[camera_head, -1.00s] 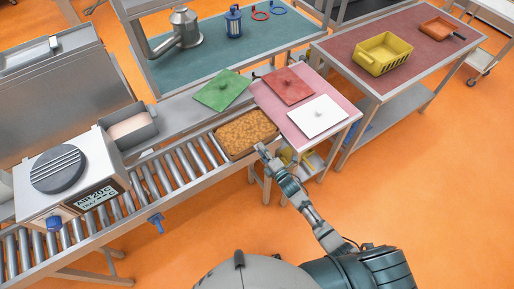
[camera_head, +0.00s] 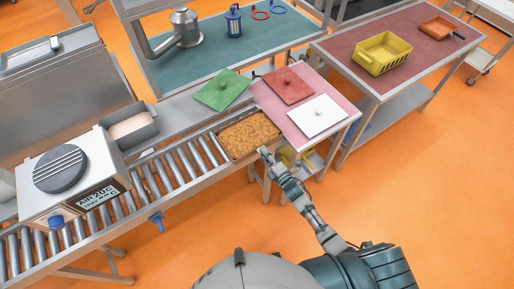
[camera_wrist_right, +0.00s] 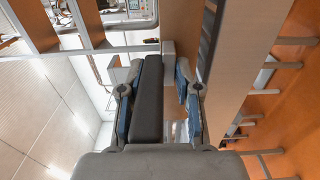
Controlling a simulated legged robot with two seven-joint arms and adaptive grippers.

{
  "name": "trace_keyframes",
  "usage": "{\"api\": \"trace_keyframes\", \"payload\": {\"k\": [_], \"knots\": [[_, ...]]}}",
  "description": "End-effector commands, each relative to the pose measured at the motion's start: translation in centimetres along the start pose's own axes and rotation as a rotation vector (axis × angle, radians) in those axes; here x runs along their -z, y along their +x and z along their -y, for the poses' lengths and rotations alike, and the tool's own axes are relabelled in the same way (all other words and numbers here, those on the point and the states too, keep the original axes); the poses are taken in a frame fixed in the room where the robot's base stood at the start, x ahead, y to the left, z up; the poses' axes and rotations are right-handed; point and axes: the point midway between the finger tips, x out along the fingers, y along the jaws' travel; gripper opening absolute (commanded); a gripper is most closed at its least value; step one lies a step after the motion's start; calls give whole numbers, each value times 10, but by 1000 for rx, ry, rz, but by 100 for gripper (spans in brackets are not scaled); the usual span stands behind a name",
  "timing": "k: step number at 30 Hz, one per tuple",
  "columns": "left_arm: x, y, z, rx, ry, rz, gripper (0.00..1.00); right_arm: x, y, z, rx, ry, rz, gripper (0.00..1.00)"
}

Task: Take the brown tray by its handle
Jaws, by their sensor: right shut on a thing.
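The brown tray (camera_head: 236,157), full of small golden-brown pieces, sits at the right end of the roller conveyor, beside the pink table. My right gripper (camera_head: 264,152) is at the tray's near right side. In the right wrist view a dark grey bar (camera_wrist_right: 149,100), which looks like the tray's handle, lies between the two fingers of the right gripper (camera_wrist_right: 155,95), and they are shut on it. In the head view the gripper covers the handle. My left gripper is in neither view.
A yellow basket (camera_head: 382,54) stands on the far table. The orange floor at right is clear.

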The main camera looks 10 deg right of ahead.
Motion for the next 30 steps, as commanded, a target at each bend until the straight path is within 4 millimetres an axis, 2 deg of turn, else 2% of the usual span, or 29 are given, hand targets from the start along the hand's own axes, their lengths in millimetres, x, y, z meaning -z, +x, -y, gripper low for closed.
{"api": "trace_keyframes", "payload": {"k": [3, 17, 30], "knots": [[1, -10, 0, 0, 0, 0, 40, 0, -16, -5, -3, 0, 0, 0], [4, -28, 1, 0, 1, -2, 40, 0, -73, -4, -2, 0, 0, 0], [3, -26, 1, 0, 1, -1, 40, 0, -127, -2, -3, 1, -1, 0]]}}
